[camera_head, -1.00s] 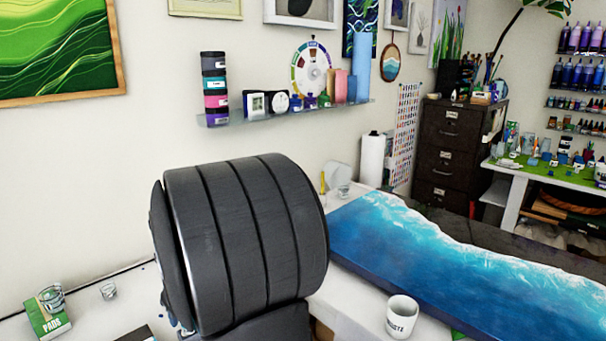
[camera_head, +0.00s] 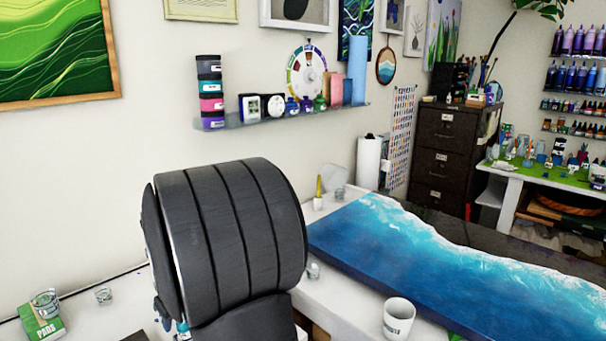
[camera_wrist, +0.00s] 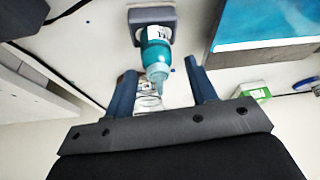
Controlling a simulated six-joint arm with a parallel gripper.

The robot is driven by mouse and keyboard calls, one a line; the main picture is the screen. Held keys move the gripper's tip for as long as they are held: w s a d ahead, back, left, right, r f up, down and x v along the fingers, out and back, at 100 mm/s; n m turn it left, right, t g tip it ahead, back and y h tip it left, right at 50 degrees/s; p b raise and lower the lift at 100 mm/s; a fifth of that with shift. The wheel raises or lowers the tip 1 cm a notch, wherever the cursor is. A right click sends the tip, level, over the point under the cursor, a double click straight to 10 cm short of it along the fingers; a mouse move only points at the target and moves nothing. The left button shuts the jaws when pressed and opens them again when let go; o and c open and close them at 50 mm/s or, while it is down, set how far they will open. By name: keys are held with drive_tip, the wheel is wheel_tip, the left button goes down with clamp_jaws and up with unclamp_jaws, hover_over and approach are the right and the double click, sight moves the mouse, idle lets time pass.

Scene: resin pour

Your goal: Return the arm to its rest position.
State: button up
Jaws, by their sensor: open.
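My gripper (camera_wrist: 162,78) is open, with its two dark blue fingers apart in the wrist view. A teal bottle (camera_wrist: 156,58) with a white label and a narrow nozzle shows between and just beyond the fingertips. Its far end is at a dark grey block (camera_wrist: 168,14). I cannot tell whether either finger touches the bottle. In the head view my large dark arm link fills the lower middle and hides the gripper. A small teal patch (camera_head: 183,327) shows at its lower left edge.
A blue resin panel (camera_head: 400,255) lies on the right, with a white mug (camera_head: 398,317) before it. A small glass (camera_head: 313,270) stands beside my arm. A green box (camera_head: 40,322) is at lower left. A wall shelf (camera_head: 290,116) with jars is behind.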

drive_tip(key=shift+f, duration=1.1)
drive_tip(key=v, duration=1.2)
drive_tip(key=x, duration=1.2)
drive_tip(key=shift+f, duration=0.1)
wheel_tip(320, 180, up, 4)
drive_tip(key=d+r, duration=0.7)
drive_tip(key=d, duration=0.5)
drive_tip(key=a+f+n+g, duration=0.1)
drive_tip(key=a+f+n, duration=0.15)
drive_tip(key=a, duration=1.75)
drive_tip(key=s+a+f+n, duration=0.1)
drive_tip(key=s+a+f, duration=0.1)
drive_tip(key=a, duration=0.6)
drive_tip(key=s+a+f+n, duration=0.1)
drive_tip(key=s+a+f, duration=0.2)
drive_tip(key=a, duration=0.5)
drive_tip(key=shift+s+g+y, duration=0.4)
drive_tip(key=shift+s, duration=0.35)
drive_tip(key=shift+f+n, duration=0.1)
drive_tip(key=shift+n, duration=0.15)
